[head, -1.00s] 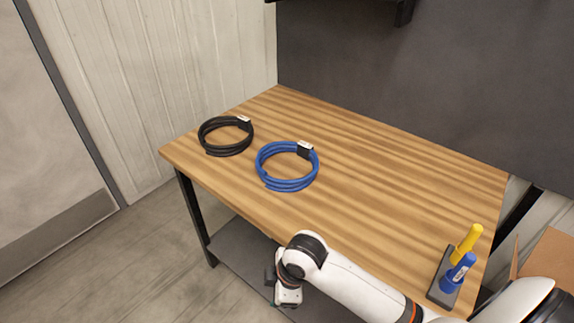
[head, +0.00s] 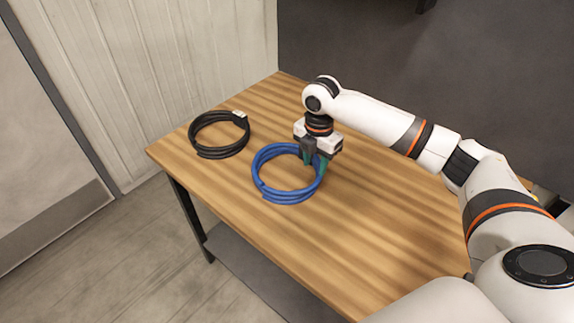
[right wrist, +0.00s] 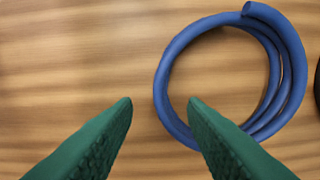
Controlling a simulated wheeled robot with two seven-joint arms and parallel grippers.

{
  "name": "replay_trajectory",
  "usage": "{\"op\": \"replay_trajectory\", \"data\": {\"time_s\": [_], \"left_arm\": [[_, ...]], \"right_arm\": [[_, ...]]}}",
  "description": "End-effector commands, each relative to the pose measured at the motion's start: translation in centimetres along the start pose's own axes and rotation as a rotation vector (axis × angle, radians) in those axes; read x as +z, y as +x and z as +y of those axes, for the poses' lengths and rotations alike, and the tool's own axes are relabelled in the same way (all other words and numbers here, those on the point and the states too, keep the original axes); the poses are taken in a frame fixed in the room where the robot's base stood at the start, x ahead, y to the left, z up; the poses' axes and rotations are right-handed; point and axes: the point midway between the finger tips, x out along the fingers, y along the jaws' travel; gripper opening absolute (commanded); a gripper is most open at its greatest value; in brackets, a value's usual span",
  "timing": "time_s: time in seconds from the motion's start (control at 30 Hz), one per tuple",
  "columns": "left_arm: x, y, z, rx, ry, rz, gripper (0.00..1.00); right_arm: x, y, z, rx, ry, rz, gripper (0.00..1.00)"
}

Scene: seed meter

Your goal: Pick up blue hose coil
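The blue hose coil (head: 262,180) lies flat on the wooden table. My right gripper (head: 315,165) is over the coil's right side, fingers pointing down, and hides part of it. In the right wrist view the green fingers (right wrist: 160,102) are apart with nothing held. The blue hose coil (right wrist: 294,75) sits mostly to the right there. Its near-left strand passes between the fingertips and behind the right finger. The fingers' height above the hose is hard to judge. The coil's dark block with a pale label is hidden now. My left gripper is out of view.
A black hose coil (head: 197,148) with a pale tag lies left of the blue one; its edge shows in the right wrist view (right wrist: 317,82). The wooden table (head: 225,215) is clear in front. A dark wall panel (head: 480,80) stands behind.

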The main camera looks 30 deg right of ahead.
Motion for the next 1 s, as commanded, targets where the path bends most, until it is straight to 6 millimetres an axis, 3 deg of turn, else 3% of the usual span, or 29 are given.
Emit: {"op": "replay_trajectory", "data": {"time_s": [0.1,0.2,0.33,0.5,0.57,0.7,0.93,1.0], "left_arm": [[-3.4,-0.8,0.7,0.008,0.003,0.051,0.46],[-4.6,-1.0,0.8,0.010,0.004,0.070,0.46],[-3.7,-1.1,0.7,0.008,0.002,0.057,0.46],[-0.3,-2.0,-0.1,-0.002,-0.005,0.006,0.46],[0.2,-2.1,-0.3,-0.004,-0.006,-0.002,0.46],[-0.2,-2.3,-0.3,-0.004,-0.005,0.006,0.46],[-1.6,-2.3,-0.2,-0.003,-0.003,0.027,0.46],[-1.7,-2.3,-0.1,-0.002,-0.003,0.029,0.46]], "right_arm": [[0.0,1.9,0.0,0.002,0.002,-0.001,0.39],[0.0,2.9,-0.1,-0.001,0.003,0.000,0.39],[0.1,3.6,-0.1,0.000,0.001,-0.001,0.39],[0.2,6.0,-0.3,0.001,0.002,-0.001,0.39],[0.2,7.0,-0.3,0.002,0.003,-0.001,0.39],[0.1,8.3,-0.3,-0.001,0.002,0.001,0.39],[0.1,8.5,-0.4,-0.002,0.001,0.002,0.39],[0.1,8.5,-0.4,-0.002,0.001,0.002,0.30]]}}
